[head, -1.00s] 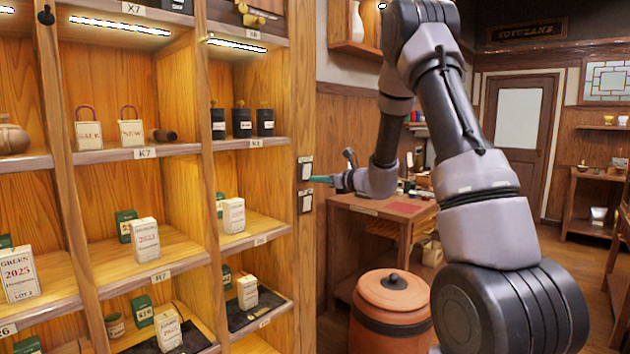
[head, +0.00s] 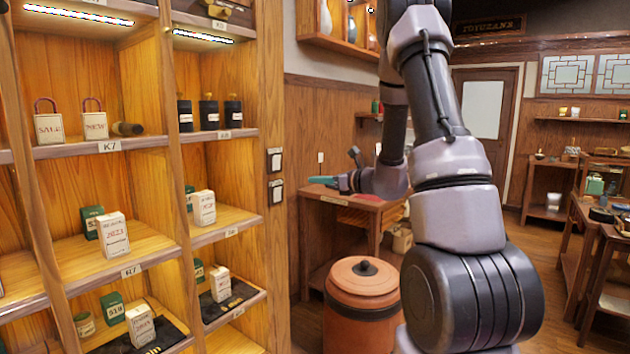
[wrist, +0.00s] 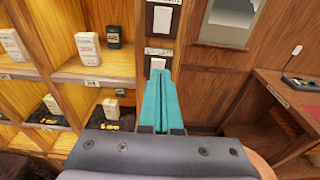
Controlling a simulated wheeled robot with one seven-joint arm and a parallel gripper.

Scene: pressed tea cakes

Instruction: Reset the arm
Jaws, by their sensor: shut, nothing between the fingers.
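My gripper (head: 322,181) is at the end of my bent arm, to the right of the shelf unit and in front of the wooden desk in the head view. In the wrist view its two teal fingers (wrist: 161,97) lie side by side, shut with nothing between them. The gripper touches nothing that I can see.
The wooden shelf unit (head: 272,110) with boxed teas (head: 114,235) fills the left. A lidded clay jar (head: 362,292) stands on the floor by my arm. The desk (head: 340,197) is behind. Tables with wares (head: 612,232) stand at the right, with open floor before them.

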